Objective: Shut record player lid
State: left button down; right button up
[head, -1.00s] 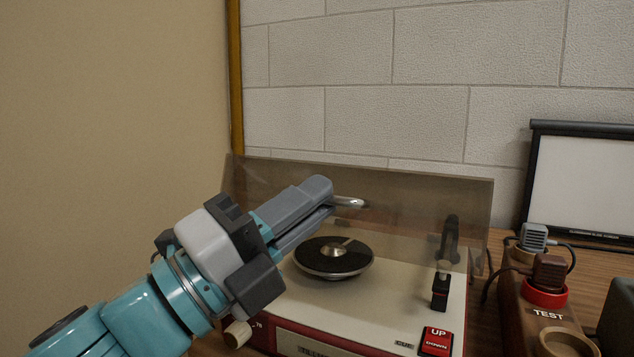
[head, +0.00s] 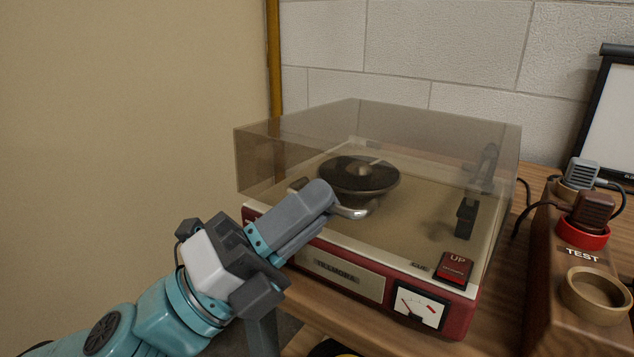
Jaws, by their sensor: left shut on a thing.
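The record player (head: 395,265) has a cream deck, a red body and a black platter (head: 358,176). Its smoky clear lid (head: 420,125) is tilted low over the deck, and a gap shows under its front left corner. A shiny metal handle (head: 352,211) is at the lid's front. My left gripper (head: 325,205) comes in from the front left and is shut on the handle; its fingers hide part of it. The lid's front lower edge is hard to make out through the clear plastic. My right gripper is not in view.
A wooden box marked TEST (head: 560,255), with plugs, cables and a round ring (head: 596,296), stands close on the right. A framed panel (head: 615,120) is at the back right. The block wall is behind. A strip of wooden table (head: 400,335) is bare in front.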

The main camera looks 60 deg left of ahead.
aim_at(313, 143)
pick_arm(q)
notch_tip(313, 143, down, 2)
jog(key=shift+w+f+b, duration=0.1)
jog(key=shift+f+b, duration=0.15)
jog(key=shift+b, duration=0.35)
jog(key=shift+w+d+f, duration=0.1)
jog(key=shift+d+f, duration=0.1)
jog(key=shift+f, duration=0.1)
jog(key=shift+b, duration=0.3)
jog(key=c, duration=1.5)
grip_release()
jog(key=shift+a+f, duration=0.1)
jog(key=shift+a, duration=0.05)
notch_tip(313, 143, up, 10)
jog(key=p, duration=0.8)
jog(key=shift+w+a+f, duration=0.1)
jog(key=shift+w+a, duration=0.05)
jog(key=r+p, duration=1)
jog(key=r, duration=0.1)
jog(key=shift+s, duration=0.4)
